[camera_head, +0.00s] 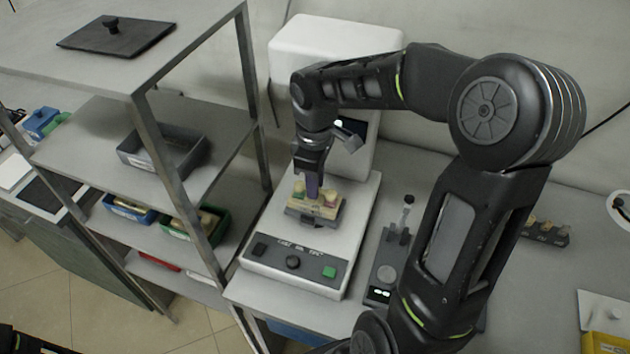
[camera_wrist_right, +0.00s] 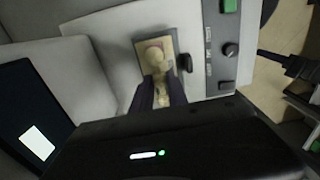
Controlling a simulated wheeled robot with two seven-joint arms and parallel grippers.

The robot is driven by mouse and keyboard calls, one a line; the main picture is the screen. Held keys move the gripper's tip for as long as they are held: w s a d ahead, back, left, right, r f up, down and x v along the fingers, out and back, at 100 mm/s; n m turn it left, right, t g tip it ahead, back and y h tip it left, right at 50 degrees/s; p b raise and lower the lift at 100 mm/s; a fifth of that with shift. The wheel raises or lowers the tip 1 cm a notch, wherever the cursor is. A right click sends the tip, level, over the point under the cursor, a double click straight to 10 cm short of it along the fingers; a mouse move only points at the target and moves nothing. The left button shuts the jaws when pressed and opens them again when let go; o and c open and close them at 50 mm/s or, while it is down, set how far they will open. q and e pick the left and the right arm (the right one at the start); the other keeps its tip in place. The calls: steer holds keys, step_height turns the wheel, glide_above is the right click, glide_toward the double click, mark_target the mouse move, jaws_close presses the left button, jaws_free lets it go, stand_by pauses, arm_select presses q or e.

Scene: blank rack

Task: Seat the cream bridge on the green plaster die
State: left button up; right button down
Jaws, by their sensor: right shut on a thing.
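My right gripper (camera_head: 313,193) points down over a tan plaster model (camera_head: 326,210) on the white machine. In the right wrist view its purple-grey fingers (camera_wrist_right: 159,90) are shut on the cream bridge (camera_wrist_right: 157,64), a small knobbly piece. The bridge is over the model or touching it; I cannot tell whether there is a gap. The model also shows in the right wrist view (camera_wrist_right: 142,50), with a pinkish patch. A dark part of my left arm shows at the lower left of the head view.
The white machine (camera_head: 294,271) has a knob and a green button in front. A metal shelf (camera_head: 92,135) with trays and bins stands close on the left. A small dark device (camera_head: 387,272) with an upright rod stands right of the machine, near my right arm.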

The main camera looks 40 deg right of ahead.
steer(key=shift+f+b, duration=0.55)
steer(key=shift+f, duration=0.25)
steer(key=c, duration=1.2)
jaws_free()
steer(key=shift+r, duration=0.1)
step_height(320, 180, up, 7)
steer(key=shift+r, duration=0.4)
